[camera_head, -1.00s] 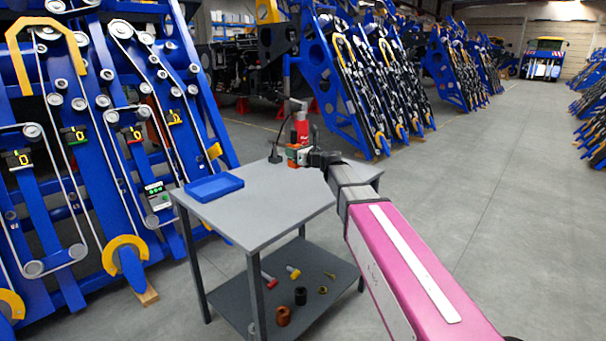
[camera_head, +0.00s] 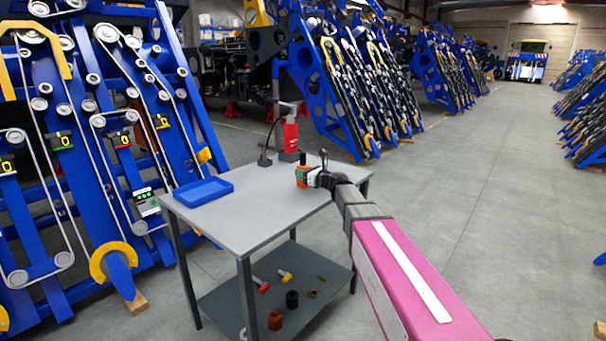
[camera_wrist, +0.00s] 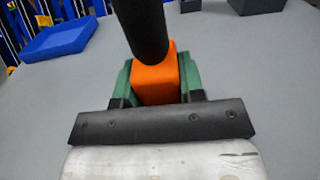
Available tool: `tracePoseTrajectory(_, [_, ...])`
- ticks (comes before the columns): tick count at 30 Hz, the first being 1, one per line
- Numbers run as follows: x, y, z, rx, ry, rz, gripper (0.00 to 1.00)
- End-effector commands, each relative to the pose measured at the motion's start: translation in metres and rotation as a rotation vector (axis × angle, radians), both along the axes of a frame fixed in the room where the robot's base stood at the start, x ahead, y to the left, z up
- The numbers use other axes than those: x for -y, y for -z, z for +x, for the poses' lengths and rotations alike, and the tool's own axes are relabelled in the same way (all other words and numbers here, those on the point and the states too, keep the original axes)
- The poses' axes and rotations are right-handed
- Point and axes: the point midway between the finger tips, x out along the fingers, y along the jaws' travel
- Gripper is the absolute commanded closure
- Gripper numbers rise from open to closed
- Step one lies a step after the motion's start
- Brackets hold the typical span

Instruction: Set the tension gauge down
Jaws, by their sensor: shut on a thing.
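The tension gauge (camera_head: 302,176) shows as a small orange block with a dark cylinder in the head view. In the wrist view its orange body (camera_wrist: 155,82) sits between green jaw pads, and a black cylinder rises from it toward the camera's top edge. My gripper (camera_head: 312,178) is shut on it above the right part of the grey cart top (camera_head: 245,215). The gauge is low over or on the surface; I cannot tell whether it touches. Its underside is hidden.
A blue tray (camera_head: 203,191) lies at the cart's left. A red tool (camera_head: 290,137) on a stand and a small dark item (camera_head: 264,160) are at the back. The front middle of the top is clear. The lower shelf (camera_head: 222,305) holds several small parts.

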Motion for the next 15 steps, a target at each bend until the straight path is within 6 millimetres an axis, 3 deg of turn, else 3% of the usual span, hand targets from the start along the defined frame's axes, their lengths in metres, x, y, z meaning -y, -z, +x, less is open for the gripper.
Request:
tracePoseTrajectory(10, [-0.0001,0.0029,0.0000,0.001,0.000,0.001,1.00])
tracePoseTrajectory(11, [-0.0001,0.0027,-0.0002,0.001,0.000,0.000,0.54])
tracePoseTrajectory(12, [-0.0001,0.0027,0.0000,0.001,0.000,0.000,0.41])
tracePoseTrajectory(15, [-0.0002,0.0026,-0.0001,0.001,0.000,0.000,0.39])
